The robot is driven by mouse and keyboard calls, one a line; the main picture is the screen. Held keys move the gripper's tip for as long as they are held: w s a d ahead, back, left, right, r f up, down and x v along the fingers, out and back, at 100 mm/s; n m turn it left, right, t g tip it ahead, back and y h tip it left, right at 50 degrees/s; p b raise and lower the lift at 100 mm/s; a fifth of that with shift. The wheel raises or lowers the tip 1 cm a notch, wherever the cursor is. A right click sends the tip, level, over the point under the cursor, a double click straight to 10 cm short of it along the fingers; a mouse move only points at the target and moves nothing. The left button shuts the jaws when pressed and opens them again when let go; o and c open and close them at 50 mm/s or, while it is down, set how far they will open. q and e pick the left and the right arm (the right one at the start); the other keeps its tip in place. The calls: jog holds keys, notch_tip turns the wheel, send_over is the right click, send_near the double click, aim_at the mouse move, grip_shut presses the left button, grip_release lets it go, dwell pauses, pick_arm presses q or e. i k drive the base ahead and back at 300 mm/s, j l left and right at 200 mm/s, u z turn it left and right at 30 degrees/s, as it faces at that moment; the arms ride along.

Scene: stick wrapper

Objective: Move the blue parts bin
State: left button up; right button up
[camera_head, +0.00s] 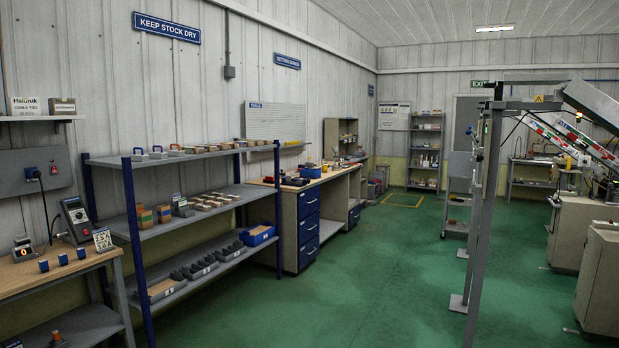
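A blue parts bin (258,238) sits at the right end of the lowest visible shelf of the grey shelving unit with blue posts (133,238). What it holds is too small to tell. A smaller blue container (311,173) stands on the wooden workbench (340,177) behind the shelving. Neither of my grippers shows in the head view.
Grey trays (200,268) line the same shelf left of the bin. A wooden-topped bench (60,268) with devices is at the near left. A grey metal frame (484,220) stands at right. Green floor (370,270) is clear between shelving and frame.

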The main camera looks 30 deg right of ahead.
aim_at(304, 173)
jog(key=i+l+z, duration=0.85)
jog(key=i+z, duration=0.2)
jog(key=i+l+z, duration=0.1)
jog(key=i+z, duration=0.25)
jog(key=i, duration=0.9)
jog(key=i+u, duration=0.15)
jog(key=i, duration=2.55)
jog(key=i+z, duration=0.1)
jog(key=i, duration=0.9)
jog(key=i+j+z, duration=0.15)
jog(key=i, duration=0.8)
jog(key=i+u, duration=0.1)
jog(key=i, duration=0.4)
jog(key=i+l+u, duration=0.1)
jog(key=i, duration=0.4)
jog(key=i+u, duration=0.25)
jog(key=u, duration=0.25)
jog(key=i+l+u, duration=0.1)
jog(key=u, duration=0.4)
jog(key=i+l+u, duration=0.2)
jog(key=i+u, duration=0.15)
jog(key=u, duration=0.15)
jog(key=i+l+u, duration=0.2)
jog(key=u, duration=0.3)
jog(key=i, duration=0.1)
